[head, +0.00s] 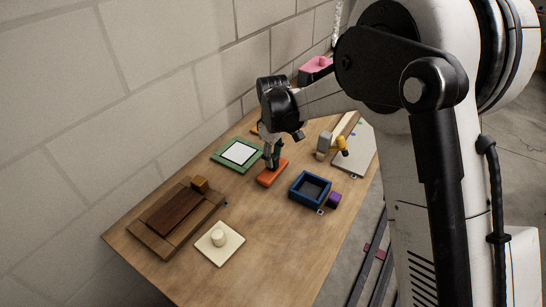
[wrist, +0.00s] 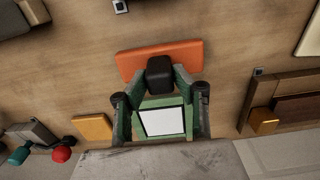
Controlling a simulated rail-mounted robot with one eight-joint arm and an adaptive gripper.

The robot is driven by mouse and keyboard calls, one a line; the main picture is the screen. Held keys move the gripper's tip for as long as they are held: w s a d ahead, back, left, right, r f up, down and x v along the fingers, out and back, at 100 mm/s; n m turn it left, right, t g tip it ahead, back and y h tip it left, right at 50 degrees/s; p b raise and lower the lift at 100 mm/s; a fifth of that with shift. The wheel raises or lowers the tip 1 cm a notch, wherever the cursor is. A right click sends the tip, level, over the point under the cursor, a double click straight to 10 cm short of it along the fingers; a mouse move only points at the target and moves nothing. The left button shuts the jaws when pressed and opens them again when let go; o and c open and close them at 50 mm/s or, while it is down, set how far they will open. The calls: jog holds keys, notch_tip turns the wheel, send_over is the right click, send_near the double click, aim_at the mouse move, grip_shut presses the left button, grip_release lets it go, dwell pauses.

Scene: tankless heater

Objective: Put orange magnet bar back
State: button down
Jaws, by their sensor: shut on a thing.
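The orange magnet bar (head: 272,173) is a flat orange block at the middle of the wooden table in the head view. It also shows in the wrist view (wrist: 190,54), with a black block-shaped handle (wrist: 160,72) on it. My gripper (head: 270,157) is above the bar, pointing down. In the wrist view, the fingers of my gripper (wrist: 160,82) are shut on the black handle from both sides. The bar looks level; whether it touches the table I cannot tell.
A green frame with a white panel (head: 240,153) lies left of the bar. A blue open box (head: 310,189) and a purple cube (head: 334,200) are to the right. A brown wooden tray (head: 151,239) and a cream plate with a knob (head: 219,256) lie nearer. The wall borders the left.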

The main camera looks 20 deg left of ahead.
jog(key=shift+f+b, duration=0.4)
jog(key=shift+f, duration=0.15)
dwell(0.4)
jog(key=c, duration=1.3)
grip_release()
jog(key=shift+r, duration=0.1)
notch_tip(320, 180, up, 12)
jog(key=shift+f, duration=0.1)
